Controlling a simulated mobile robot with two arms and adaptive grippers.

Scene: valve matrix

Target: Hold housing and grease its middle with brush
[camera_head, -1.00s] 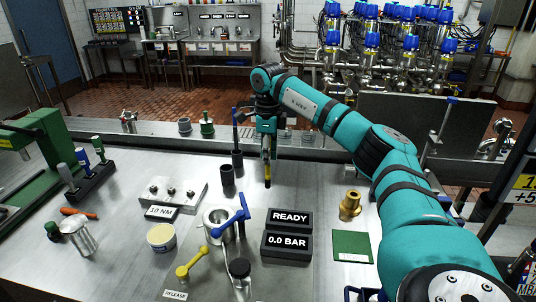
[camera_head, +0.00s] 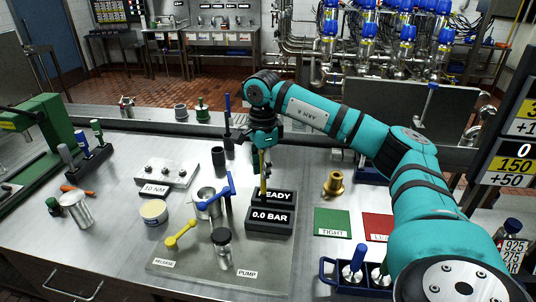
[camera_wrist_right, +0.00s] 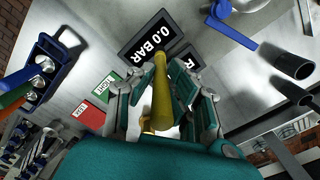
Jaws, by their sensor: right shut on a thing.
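My right gripper (camera_head: 264,145) is shut on a brush (camera_head: 262,174) with a yellow handle, which hangs nearly upright in front of the READY display. The brush handle (camera_wrist_right: 162,100) also shows between the fingers in the right wrist view. Its bristles are too small to make out. A cylindrical metal part (camera_head: 208,203), perhaps the housing, stands beside a blue lever on the bench fixture, left of the brush and apart from it. A tub of cream-coloured grease (camera_head: 153,210) sits further left. My left gripper is not in view.
The 0.0 BAR display (camera_head: 269,221) stands just below the brush. Dark upright tubes (camera_head: 218,160) stand behind the fixture. A yellow lever (camera_head: 181,234) and a dark-capped pump (camera_head: 222,248) are in front. A brass part (camera_head: 334,184) and green mat (camera_head: 332,223) lie right.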

